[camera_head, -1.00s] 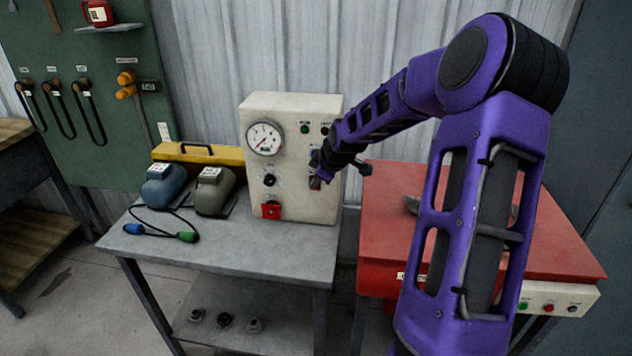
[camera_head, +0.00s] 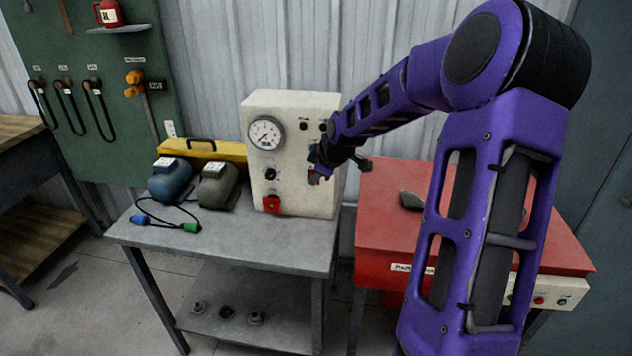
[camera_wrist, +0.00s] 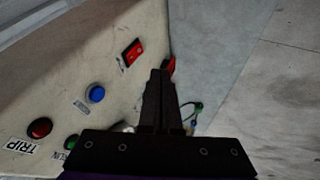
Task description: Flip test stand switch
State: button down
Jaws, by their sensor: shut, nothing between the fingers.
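The stand is on a grey bench (camera_head: 215,252). Blue (camera_head: 170,182) and olive (camera_head: 217,187) motors, a cable and a yellow case (camera_head: 205,150) lie left of it. A red-topped cabinet (camera_head: 385,215) stands at the right, partly behind my arm.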

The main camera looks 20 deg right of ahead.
jog(key=p+v, duration=0.1)
jog(key=v, duration=0.6)
